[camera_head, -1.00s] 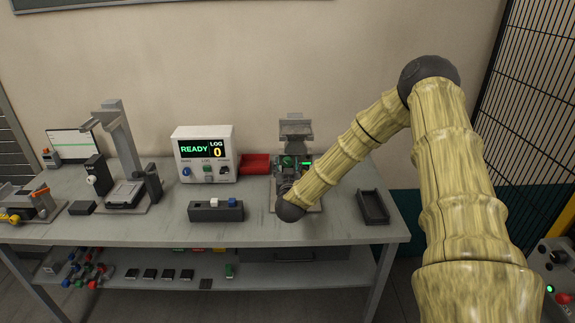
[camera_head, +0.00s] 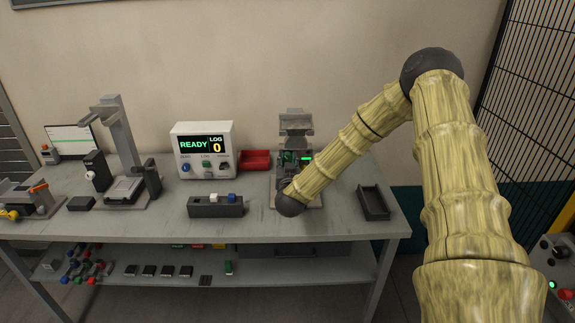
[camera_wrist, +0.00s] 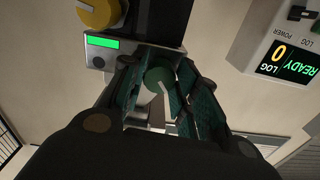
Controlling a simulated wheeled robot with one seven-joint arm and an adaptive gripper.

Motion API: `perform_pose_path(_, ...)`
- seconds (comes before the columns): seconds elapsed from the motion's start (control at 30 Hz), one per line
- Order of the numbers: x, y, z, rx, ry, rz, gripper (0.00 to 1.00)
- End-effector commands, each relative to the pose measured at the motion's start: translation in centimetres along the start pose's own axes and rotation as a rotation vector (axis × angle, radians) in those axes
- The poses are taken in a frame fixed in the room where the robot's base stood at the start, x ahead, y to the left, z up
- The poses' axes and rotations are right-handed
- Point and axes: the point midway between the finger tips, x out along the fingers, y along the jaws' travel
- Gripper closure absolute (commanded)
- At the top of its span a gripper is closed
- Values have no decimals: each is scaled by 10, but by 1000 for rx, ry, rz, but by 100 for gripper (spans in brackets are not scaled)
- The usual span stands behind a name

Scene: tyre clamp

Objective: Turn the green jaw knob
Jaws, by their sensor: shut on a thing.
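The green jaw knob (camera_wrist: 157,79) is round with a pale mark across its face. In the wrist view it sits between the teal finger pads of my gripper (camera_wrist: 158,72), which is shut on it. The clamp (camera_head: 296,122) is a grey upright device at the back right of the bench in the head view. My gripper (camera_head: 289,165) is at its front there, mostly hidden by my own wrist, and the knob cannot be made out in that view. A lit green indicator (camera_wrist: 101,42) shows beside the knob in the wrist view.
A yellow knob (camera_wrist: 98,10) is close to my fingers in the wrist view. A white READY display box (camera_head: 203,150) and a red bin (camera_head: 255,160) stand left of the clamp. A dark tray (camera_head: 374,203) lies to the right. A dark block holder (camera_head: 205,208) is in front.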

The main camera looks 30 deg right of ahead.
Motion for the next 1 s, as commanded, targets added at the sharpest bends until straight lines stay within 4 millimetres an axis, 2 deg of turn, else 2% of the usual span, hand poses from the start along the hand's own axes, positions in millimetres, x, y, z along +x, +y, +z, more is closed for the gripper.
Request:
perform_pose_path(0.23,0,0,-1,3,0,0,93)
perform_pose_path(0.27,0,0,-1,2,0,0,66)
perform_pose_path(0.37,0,0,-1,2,0,0,48)
perform_pose_path(0.77,-4,0,0,2,-1,-1,48)
perform_pose_path(0.87,-12,-1,0,2,-1,-1,48)
perform_pose_path(1.0,-35,0,0,1,-2,-2,48)
